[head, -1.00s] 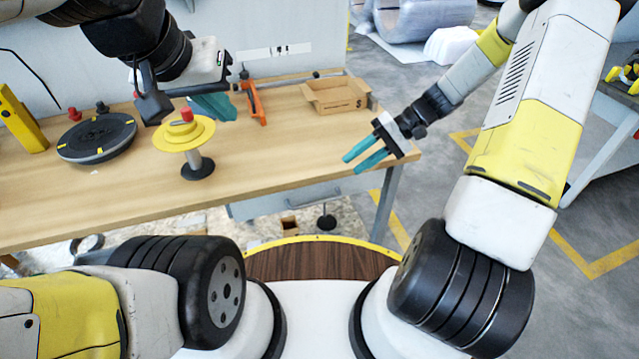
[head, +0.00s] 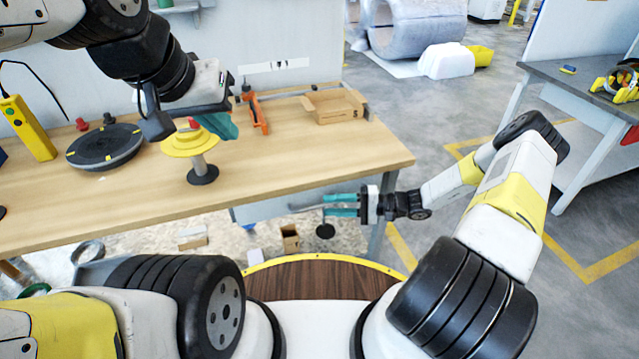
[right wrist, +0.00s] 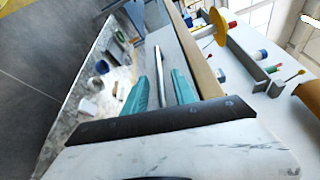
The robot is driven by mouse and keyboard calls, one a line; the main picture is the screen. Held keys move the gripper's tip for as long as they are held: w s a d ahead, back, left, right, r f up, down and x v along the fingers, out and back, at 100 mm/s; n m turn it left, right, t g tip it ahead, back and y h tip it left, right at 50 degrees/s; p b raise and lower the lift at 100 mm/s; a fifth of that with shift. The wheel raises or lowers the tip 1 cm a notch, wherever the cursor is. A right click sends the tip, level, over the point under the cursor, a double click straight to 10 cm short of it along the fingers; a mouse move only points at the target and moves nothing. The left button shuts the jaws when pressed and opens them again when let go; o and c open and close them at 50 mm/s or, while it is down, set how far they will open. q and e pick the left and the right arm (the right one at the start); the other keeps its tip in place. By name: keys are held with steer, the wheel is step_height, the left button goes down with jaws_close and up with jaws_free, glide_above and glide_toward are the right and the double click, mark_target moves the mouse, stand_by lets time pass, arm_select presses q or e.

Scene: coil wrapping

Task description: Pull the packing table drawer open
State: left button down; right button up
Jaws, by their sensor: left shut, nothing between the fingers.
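The drawer (head: 265,210) is a light grey front under the right part of the wooden packing table (head: 300,160), and it looks closed. In the right wrist view, its bar handle (right wrist: 158,72) runs between the fingertips of my right gripper (right wrist: 160,88). My right gripper (head: 341,205) is open, with its teal fingers pointing left along the drawer front in the head view. I cannot tell whether either finger touches the handle.
On the table stand a yellow-topped post (head: 190,145), a black turntable (head: 104,147), an orange clamp (head: 257,115) and an open cardboard box (head: 335,105). A small carton (head: 289,238) is on the floor below.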

mark_target(320, 206)
steer(key=shift+w+a+f, duration=0.15)
steer(key=shift+a, duration=1.85)
jaws_close()
